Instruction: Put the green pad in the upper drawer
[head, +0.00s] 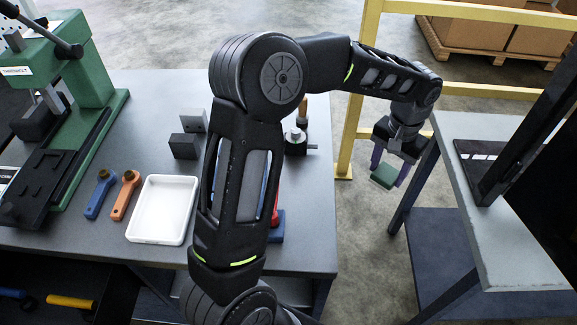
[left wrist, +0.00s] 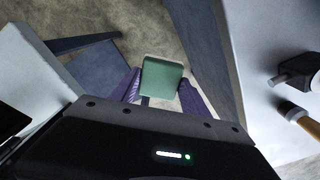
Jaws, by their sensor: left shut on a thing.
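The green pad (head: 384,177) is a small flat block, held between the purple fingers of my left gripper (head: 388,172). The gripper is out over the gap between the two tables, with bare floor below. In the left wrist view the green pad (left wrist: 161,78) sits between the fingertips of the left gripper (left wrist: 160,92), which is shut on it. My right gripper does not show.
The grey workbench (head: 130,85) carries a green press (head: 70,60), a white tray (head: 162,208), an orange tool (head: 124,195), a blue tool (head: 100,195) and dark blocks (head: 186,146). A second grey table (head: 520,255) stands right. A yellow rail (head: 357,100) stands behind the gap.

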